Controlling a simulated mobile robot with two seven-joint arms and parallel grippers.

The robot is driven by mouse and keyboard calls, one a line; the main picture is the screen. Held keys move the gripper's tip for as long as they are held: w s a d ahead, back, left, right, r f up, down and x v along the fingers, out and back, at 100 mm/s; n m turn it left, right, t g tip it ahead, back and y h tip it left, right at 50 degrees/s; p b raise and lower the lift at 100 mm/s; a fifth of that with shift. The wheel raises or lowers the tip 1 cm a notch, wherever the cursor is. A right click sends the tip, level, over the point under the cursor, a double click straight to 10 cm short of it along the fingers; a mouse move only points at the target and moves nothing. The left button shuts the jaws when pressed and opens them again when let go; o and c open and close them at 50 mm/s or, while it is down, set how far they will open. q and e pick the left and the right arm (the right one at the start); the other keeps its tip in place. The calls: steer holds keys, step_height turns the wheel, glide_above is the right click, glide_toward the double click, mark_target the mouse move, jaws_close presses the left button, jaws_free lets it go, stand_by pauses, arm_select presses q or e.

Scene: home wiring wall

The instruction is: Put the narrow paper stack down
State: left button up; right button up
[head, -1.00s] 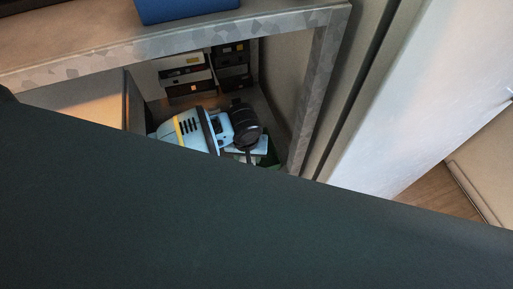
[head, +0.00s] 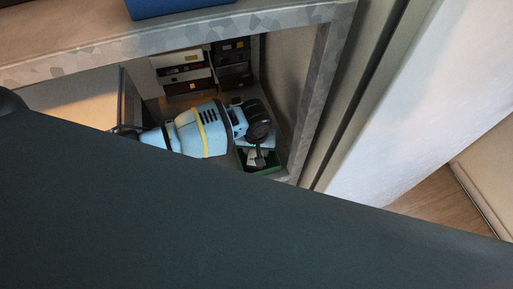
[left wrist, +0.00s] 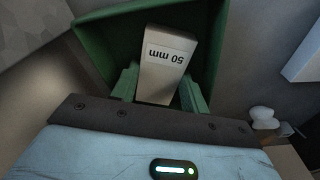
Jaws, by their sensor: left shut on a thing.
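A green open bin (left wrist: 103,35) surrounds the stack in that view. I cannot tell whether the stack touches the bin's floor. In the head view my left gripper (head: 256,152) points down at the green bin (head: 270,168) low in the shelf. The stack is hard to make out there. My right gripper is not in view.
Black and white boxes (head: 185,75) stand at the back of the shelf compartment. A grey shelf frame post (head: 315,90) rises close to the right of my left arm. A blue object (head: 180,8) sits on the upper shelf. My own dark body hides the lower head view.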

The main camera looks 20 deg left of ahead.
mark_target(256, 155)
arm_select(q)
steer(key=shift+r, duration=0.1)
steer(key=o, duration=1)
steer(key=shift+f, duration=0.2)
steer(key=shift+s+d+r+p, duration=0.1)
steer(key=shift+s+r+p, duration=0.15)
steer(key=shift+r, duration=1.8)
steer(key=shift+s+r+p, duration=0.2)
steer(key=shift+r+p, duration=0.05)
steer(key=shift+r, duration=1.8)
steer(key=shift+s+d+r+p, duration=0.1)
steer(key=shift+s+r+p, duration=0.15)
steer(key=shift+r, duration=1.8)
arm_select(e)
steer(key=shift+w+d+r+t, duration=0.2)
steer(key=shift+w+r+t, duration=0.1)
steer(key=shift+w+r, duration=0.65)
